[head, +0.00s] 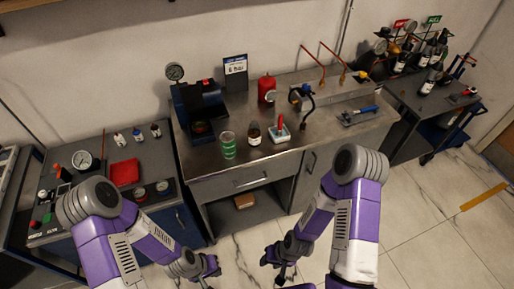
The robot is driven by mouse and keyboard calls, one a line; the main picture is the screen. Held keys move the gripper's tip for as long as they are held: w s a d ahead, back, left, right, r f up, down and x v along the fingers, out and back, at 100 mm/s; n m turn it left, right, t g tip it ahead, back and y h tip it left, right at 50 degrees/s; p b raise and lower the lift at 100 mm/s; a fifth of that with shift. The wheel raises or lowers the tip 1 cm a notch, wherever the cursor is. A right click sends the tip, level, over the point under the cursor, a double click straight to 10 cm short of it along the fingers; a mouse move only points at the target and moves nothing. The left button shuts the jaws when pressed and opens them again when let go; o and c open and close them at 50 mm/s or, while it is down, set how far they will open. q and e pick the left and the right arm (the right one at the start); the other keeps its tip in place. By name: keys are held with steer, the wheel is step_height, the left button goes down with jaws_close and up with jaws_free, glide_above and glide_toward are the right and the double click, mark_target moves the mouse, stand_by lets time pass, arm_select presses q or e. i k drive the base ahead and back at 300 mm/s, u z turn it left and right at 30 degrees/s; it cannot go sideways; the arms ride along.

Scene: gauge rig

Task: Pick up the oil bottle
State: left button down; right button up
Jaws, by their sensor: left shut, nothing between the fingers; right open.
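A small dark brown bottle (254,133) with a pale label stands upright on the steel workbench (335,135), between a green cup and a white tray. Its label is too small to read. Several similar dark bottles (430,79) stand on the cart at the right, so I cannot tell for sure which holds oil. My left gripper (208,272) is shut and empty, low in front of the bench and well apart from the bottles. My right gripper (283,274) is open and empty, also low in front of the bench.
The green cup (228,146) and the white tray (279,137) with a red-topped item flank the brown bottle. A red canister (266,88) stands behind. A gauge (175,72) stands at the back left. The bench's front edge lies between my grippers and the bottle.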

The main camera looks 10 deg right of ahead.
mark_target(254, 130)
steer(key=k, duration=0.2)
steer(key=z, duration=1.65)
steer(key=i, duration=1.15)
steer(key=u, duration=2.55)
